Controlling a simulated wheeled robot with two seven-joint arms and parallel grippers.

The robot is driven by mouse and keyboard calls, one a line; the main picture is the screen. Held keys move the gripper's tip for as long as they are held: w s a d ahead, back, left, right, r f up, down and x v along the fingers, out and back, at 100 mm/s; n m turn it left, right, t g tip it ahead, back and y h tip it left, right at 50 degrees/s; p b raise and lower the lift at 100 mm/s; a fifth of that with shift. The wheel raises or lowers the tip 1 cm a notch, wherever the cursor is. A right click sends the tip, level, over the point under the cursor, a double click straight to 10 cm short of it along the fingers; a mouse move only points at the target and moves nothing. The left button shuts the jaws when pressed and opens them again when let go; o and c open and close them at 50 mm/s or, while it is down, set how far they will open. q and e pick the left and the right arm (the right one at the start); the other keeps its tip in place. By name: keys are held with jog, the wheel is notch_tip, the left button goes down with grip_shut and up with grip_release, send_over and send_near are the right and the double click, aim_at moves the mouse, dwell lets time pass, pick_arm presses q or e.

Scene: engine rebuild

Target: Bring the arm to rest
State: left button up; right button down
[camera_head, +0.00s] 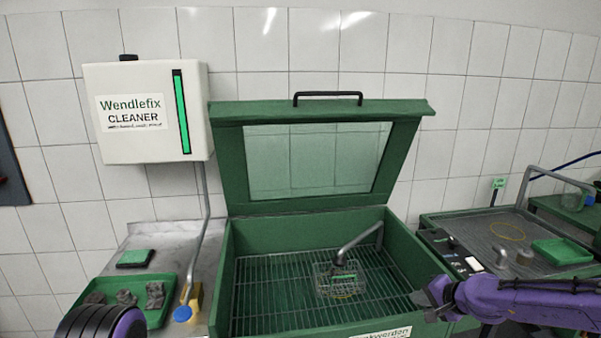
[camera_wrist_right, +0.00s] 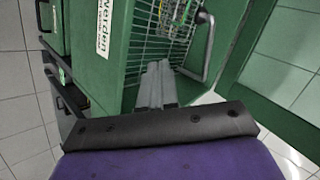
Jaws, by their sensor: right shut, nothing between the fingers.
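My right gripper (camera_head: 430,297) is at the right front corner of the green wash cabinet, in front of its wall. In the right wrist view its two grey fingers (camera_wrist_right: 157,84) lie side by side, shut, with nothing between them. The purple right arm (camera_head: 530,300) comes in from the right. At the lower left a purple and black part of my left arm (camera_head: 105,325) shows, but its gripper is out of view.
The green wash cabinet (camera_head: 228,280) stands open, its windowed lid (camera_head: 230,150) raised. A wire basket (camera_head: 337,280) sits on its rack. A green tray (camera_head: 170,312) holds several grey parts at left. A grey-topped station (camera_head: 480,240) stands at right.

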jog(key=s+a+f+h+b, duration=0.1)
jog(key=s+f+h, duration=0.1)
jog(key=s+f, duration=0.3)
jog(key=s+a+f+h, duration=0.1)
jog(key=s+a+f, duration=0.15)
jog(key=f, duration=0.45)
jog(key=s+d+f+n+g+h+b, duration=0.1)
jog(key=s+f, duration=0.4)
jog(key=s, duration=0.6)
jog(key=s+d+f+n+g+h+b, duration=0.1)
jog(key=s+f, duration=0.5)
jog(key=s, duration=0.6)
jog(key=s+d+f+n+g+h+b, duration=0.1)
jog(key=s+f+g+h+b, duration=0.1)
jog(key=s+f, duration=0.4)
jog(key=s+g, duration=0.1)
jog(key=s, duration=0.4)
jog(key=shift+s+f+g+h, duration=0.2)
jog(key=shift+s+g+h, duration=0.05)
jog(key=shift+g+h, duration=0.05)
